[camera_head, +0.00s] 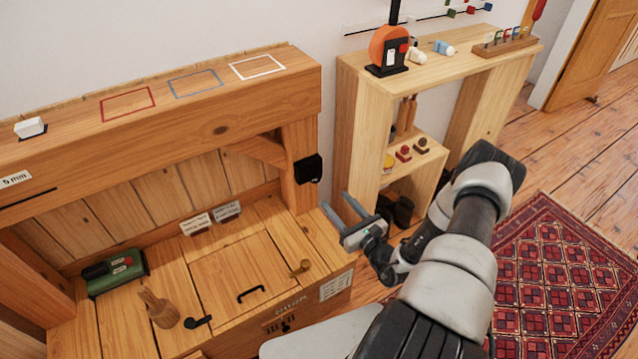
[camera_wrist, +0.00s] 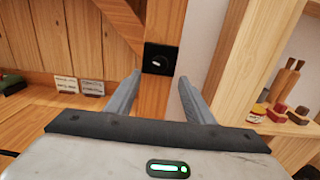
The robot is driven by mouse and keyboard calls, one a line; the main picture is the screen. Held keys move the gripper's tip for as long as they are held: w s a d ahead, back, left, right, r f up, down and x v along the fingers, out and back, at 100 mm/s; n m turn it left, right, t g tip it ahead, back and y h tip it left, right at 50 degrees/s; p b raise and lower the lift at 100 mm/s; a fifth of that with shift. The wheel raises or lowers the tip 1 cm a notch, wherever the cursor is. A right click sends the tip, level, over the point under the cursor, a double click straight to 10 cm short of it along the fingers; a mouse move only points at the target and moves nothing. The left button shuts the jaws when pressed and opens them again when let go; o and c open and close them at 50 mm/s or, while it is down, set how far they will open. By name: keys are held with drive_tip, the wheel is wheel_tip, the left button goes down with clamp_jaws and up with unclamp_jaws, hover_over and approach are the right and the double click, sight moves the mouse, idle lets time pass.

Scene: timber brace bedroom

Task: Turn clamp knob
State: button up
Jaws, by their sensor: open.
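A black square plate with a round dial and a pale pointer mark (camera_wrist: 159,60) is fixed on the wooden post. In the wrist view my gripper's fingers (camera_wrist: 159,80) point toward the post, with the dial just above and between the tips.
The wooden bench (camera_head: 235,262) has a black handle, a wooden knob (camera_head: 300,268), a black lever (camera_head: 198,322) and a green box (camera_head: 115,272). A shelf unit (camera_head: 350,120) with small items stands right of the post. A red rug (camera_head: 560,280) covers the floor at right.

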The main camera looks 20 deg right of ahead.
sight(317, 179)
drive_tip(key=w, duration=0.3)
drive_tip(key=w+a+b, duration=0.1)
drive_tip(key=w, duration=0.3)
drive_tip(key=w+a+b, duration=0.1)
drive_tip(key=w, duration=0.3)
drive_tip(key=shift+a, duration=0.1)
drive_tip(key=c, duration=1)
